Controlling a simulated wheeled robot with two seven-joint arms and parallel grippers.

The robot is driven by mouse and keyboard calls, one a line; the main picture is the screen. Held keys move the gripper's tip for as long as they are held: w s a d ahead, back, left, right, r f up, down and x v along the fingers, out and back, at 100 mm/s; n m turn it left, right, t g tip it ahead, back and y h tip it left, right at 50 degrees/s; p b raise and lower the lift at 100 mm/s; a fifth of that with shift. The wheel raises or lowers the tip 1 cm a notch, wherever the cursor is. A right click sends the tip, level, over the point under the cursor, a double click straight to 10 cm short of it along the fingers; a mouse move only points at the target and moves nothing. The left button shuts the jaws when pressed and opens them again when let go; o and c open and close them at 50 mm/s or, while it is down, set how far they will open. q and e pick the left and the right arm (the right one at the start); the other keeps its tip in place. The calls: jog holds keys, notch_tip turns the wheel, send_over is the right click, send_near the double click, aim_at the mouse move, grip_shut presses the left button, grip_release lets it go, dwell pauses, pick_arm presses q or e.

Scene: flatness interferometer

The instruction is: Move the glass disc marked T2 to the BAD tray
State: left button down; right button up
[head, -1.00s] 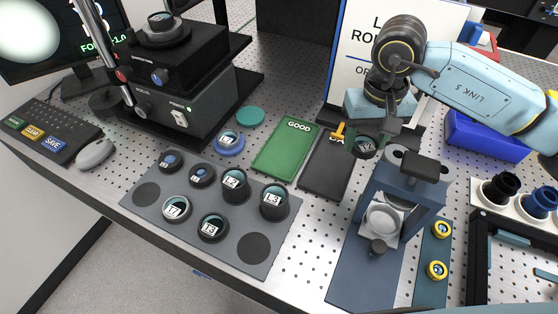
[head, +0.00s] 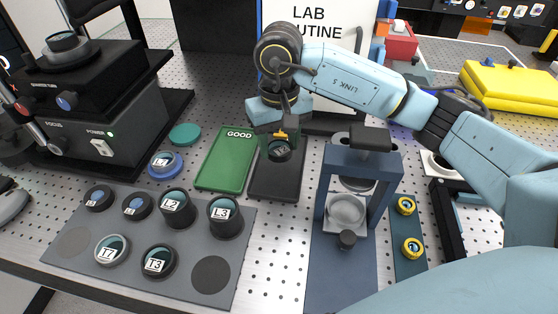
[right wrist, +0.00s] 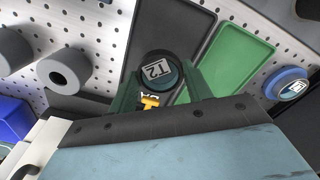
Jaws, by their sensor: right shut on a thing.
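The glass disc marked T2 (right wrist: 160,70) is a dark-rimmed round with a white label. My right gripper (right wrist: 157,88) is shut on it, one green finger on each side. In the head view the right gripper (head: 279,149) holds the disc over the far part of the black BAD tray (head: 275,187). The tray also shows behind the disc in the right wrist view (right wrist: 175,25). Whether the disc touches the tray, I cannot tell. My left gripper is not in view.
The green GOOD tray (head: 225,165) lies just left of the black tray. A grey rack (head: 140,270) with several labelled discs and holders is at the front left. A dark blue framed fixture (head: 325,200) stands close on the right.

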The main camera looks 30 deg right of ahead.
aim_at(279, 169)
jog(key=shift+f, duration=2.3)
jog(key=shift+f+b, duration=0.2)
jog(key=shift+b, duration=0.15)
jog(key=o, duration=1)
jog(key=shift+c, duration=0.2)
jog(key=shift+r, duration=0.15)
